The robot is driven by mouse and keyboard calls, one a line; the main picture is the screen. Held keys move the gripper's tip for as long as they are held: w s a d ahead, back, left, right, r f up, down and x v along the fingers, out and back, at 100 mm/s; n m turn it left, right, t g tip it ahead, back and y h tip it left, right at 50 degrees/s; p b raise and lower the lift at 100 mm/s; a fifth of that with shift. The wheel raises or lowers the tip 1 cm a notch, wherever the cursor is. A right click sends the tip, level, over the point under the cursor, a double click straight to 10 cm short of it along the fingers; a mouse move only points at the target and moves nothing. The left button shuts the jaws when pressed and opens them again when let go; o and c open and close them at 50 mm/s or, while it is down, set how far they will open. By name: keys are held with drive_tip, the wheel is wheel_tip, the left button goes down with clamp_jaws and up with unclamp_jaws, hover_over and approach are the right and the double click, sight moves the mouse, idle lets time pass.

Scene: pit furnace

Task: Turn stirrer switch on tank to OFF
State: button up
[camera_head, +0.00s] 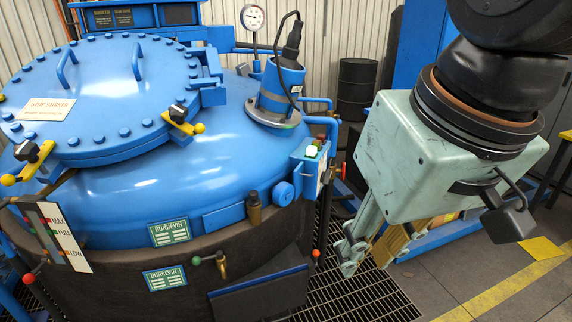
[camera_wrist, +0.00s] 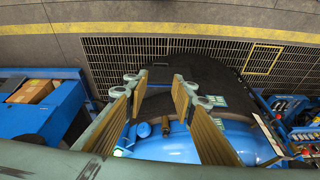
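The large blue domed tank (camera_head: 150,190) fills the left and middle of the head view; its blue dome also shows in the wrist view (camera_wrist: 165,148). On the tank's right side is a small blue control box (camera_head: 303,170) with a lit whitish-green button (camera_head: 312,151) and a small red part. I take this box as the stirrer switch, but its setting is too small to read. My gripper (camera_head: 360,255) hangs to the right of the tank, pointing down, below and right of the box and apart from it. In the wrist view my gripper (camera_wrist: 160,82) is open and empty.
A bolted blue lid (camera_head: 100,85) carries a "STOP STIRRER" sign (camera_head: 47,107) and yellow-ended clamps. A blue motor housing (camera_head: 276,95) and pressure gauge (camera_head: 252,18) rise behind the box. A black barrel (camera_head: 356,85) stands behind. Floor grating (camera_head: 360,295) lies below my gripper.

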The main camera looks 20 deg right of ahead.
drive_tip(key=w+a+r+m+g+y+p, duration=0.15)
drive_tip(key=w+m, duration=0.25)
drive_tip(key=w, duration=0.6)
drive_tip(key=w+m+g+y+p, duration=0.25)
drive_tip(key=w+m, duration=0.25)
drive_tip(key=w, duration=0.5)
drive_tip(key=w+d+f+m+t+y+p, duration=0.1)
drive_tip(key=w+d+f+m+y, duration=0.25)
drive_tip(key=w, duration=0.65)
drive_tip(key=w+d+f+m+y+p, duration=0.2)
drive_tip(key=w+d+m, duration=0.25)
drive_tip(key=w, duration=0.55)
drive_tip(key=w+d+f+m+t+y+p, duration=0.35)
drive_tip(key=w+d+f+m, duration=0.55)
drive_tip(key=w+d+f, duration=0.5)
drive_tip(key=w+d+f+m+t+p, duration=0.1)
drive_tip(key=d+f+m+t, duration=0.6)
drive_tip(key=d+f, duration=0.7)
drive_tip(key=d+m+p, duration=0.1)
drive_tip(key=d, duration=0.2)
drive_tip(key=shift+w+d+f+y, duration=0.3)
drive_tip(key=shift+w+d, duration=0.05)
drive_tip(key=shift+w, duration=0.05)
drive_tip(key=shift+w+a+t, duration=0.1)
drive_tip(key=shift+t, duration=0.15)
